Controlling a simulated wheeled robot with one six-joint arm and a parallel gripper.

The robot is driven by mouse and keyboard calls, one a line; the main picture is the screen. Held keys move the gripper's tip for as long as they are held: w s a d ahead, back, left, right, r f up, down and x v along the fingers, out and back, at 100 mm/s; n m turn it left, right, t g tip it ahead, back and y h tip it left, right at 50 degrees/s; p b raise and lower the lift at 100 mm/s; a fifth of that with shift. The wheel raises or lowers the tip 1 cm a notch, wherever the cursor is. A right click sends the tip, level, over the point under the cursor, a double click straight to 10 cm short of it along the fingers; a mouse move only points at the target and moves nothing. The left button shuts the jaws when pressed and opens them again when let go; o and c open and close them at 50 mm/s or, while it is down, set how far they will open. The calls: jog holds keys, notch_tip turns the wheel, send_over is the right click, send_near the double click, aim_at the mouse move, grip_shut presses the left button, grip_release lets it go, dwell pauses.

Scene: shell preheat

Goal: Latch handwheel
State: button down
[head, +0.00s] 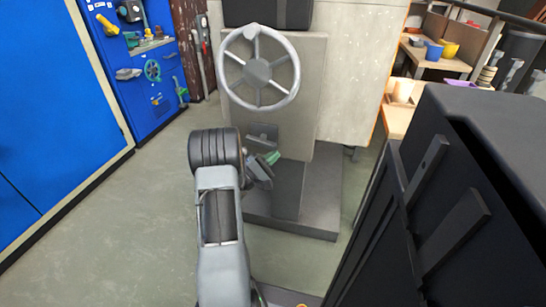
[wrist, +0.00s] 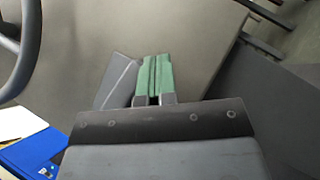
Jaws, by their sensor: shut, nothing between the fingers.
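The handwheel (head: 257,71) is a light grey spoked ring on the front of a grey upright stand (head: 307,110). Part of a curved rim, likely the handwheel (wrist: 28,50), shows at the upper left in the wrist view. My gripper (head: 271,158) is below the handwheel, in front of the lower stand, and apart from the wheel. In the wrist view my gripper (wrist: 154,78) has its green fingers together with nothing between them. A grey slanted plate (wrist: 119,80) shows just left of the fingers; I cannot tell whether they touch. A small dark block (head: 262,134) is on the stand below the wheel.
The stand rises from a dark grey base (head: 315,205). A large black cabinet (head: 460,190) fills the right foreground. A blue tool panel (head: 140,60) is at the back left. Shelves with bins (head: 435,50) are at the back right. The floor (head: 120,220) at left is clear.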

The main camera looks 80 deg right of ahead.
dwell(0.8)
jog(key=w+a+f+b, duration=0.1)
jog(key=w+a+f, duration=0.1)
jog(key=a+f, duration=0.5)
notch_tip(320, 180, down, 4)
jog(key=shift+r+b, duration=0.1)
jog(key=shift+b, duration=0.2)
dwell(0.5)
